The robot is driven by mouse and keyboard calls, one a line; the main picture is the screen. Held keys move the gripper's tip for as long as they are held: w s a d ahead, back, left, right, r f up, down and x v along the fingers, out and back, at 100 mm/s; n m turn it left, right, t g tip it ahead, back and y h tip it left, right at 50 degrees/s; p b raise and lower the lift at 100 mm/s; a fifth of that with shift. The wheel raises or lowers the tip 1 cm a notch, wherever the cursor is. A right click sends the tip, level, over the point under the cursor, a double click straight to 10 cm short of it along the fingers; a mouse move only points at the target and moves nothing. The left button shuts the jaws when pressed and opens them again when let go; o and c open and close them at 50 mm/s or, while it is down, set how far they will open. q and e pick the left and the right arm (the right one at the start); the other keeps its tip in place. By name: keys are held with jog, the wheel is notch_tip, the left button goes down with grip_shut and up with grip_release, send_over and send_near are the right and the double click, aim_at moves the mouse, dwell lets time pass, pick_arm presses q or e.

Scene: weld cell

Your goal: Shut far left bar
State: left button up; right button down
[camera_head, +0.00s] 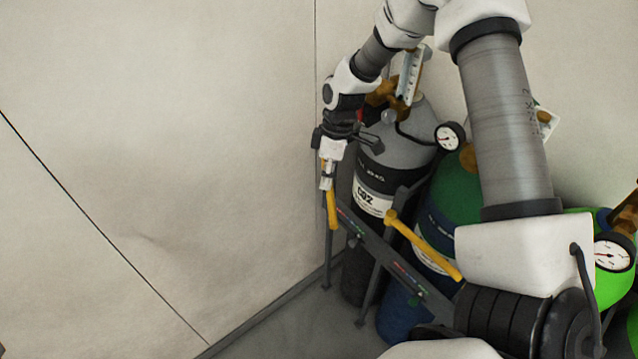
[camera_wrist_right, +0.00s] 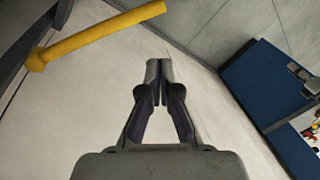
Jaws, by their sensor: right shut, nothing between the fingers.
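The far left bar (camera_head: 332,211) is a short yellow handle at the left end of the dark rack rail, hanging nearly upright in the head view. My right gripper (camera_head: 327,184) is shut and empty, pointing down, with its tips at the bar's upper part in that picture. I cannot tell from there whether they touch. In the right wrist view, the closed fingers (camera_wrist_right: 158,70) have a yellow bar (camera_wrist_right: 100,34) to their upper left, with a visible gap; I cannot tell for certain which bar it is. My left gripper is not in view.
A second yellow bar (camera_head: 423,246) slants across the rack to the right. Behind the dark rail (camera_head: 372,240) stand a grey CO2 cylinder (camera_head: 405,150) and a green one (camera_head: 457,195), with gauges (camera_head: 450,136). A bare wall (camera_head: 160,150) is at left. A blue panel (camera_wrist_right: 262,85) shows in the wrist view.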

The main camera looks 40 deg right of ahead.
aim_at(330, 192)
jog(key=w+a+f+n+h+b, duration=0.3)
jog(key=w+a+h+b, duration=0.3)
jog(key=b, duration=0.9)
pick_arm(q)
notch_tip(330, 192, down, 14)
jog(key=p, duration=0.3)
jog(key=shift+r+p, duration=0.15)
jog(key=shift+p, duration=0.2)
pick_arm(e)
jog(key=s+d+f+y, duration=0.1)
jog(key=s+d+f, duration=0.2)
jog(key=d+f, duration=0.3)
jog(key=x, duration=0.2)
jog(key=shift+f, duration=0.35)
jog(key=shift+w+a+g, duration=0.1)
jog(key=shift+w+g, duration=0.1)
jog(key=shift+g, duration=0.1)
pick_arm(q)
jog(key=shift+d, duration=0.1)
